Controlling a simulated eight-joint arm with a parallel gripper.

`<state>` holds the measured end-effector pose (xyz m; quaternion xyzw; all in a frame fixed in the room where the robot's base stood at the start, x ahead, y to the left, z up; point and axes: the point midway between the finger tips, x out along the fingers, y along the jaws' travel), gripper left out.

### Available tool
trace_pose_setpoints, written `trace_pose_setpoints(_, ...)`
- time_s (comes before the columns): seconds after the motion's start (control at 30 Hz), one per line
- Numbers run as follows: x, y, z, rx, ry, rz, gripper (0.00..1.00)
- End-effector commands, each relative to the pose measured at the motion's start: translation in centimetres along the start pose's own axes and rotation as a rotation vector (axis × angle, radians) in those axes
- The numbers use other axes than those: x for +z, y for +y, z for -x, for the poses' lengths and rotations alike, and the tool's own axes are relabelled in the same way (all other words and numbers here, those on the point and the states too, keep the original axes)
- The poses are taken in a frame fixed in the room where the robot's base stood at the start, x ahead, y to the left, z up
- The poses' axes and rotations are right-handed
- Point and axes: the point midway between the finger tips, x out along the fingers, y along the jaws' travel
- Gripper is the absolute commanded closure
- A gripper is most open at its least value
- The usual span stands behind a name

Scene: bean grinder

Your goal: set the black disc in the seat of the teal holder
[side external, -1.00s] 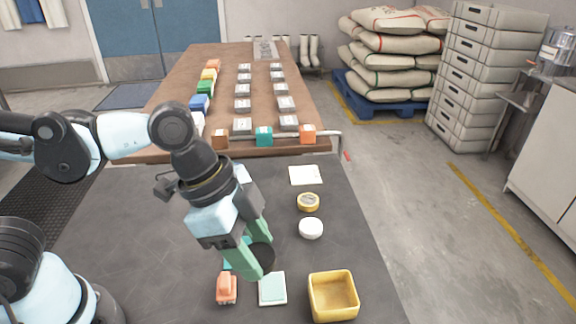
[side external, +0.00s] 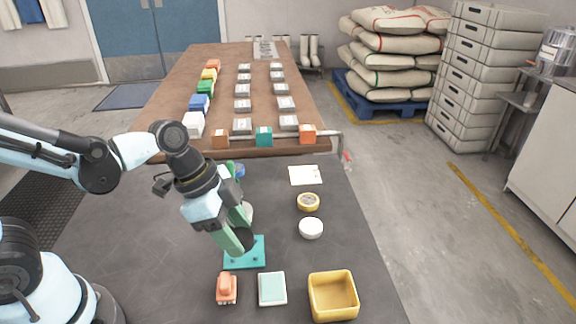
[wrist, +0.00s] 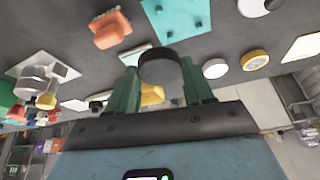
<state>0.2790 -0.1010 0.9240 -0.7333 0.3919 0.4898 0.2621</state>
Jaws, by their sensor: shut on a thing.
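My gripper (side external: 241,232) has green fingers and is shut on the black disc (wrist: 160,69). The teal holder (side external: 250,262) is a flat plate on the dark table, partly covered by my gripper and the disc. In the wrist view the holder (wrist: 178,16) lies beyond the disc, apart from it in the picture.

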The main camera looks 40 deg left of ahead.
Motion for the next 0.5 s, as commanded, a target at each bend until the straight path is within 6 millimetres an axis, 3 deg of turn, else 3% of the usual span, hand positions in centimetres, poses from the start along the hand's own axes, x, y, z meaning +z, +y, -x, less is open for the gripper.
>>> trace_pose_setpoints(0.23,1.1,-2.8,-1.3,0.000,0.000,0.003,0.80)
trace_pose_setpoints(0.5,1.6,-3.5,-2.0,0.000,0.000,0.000,0.80)
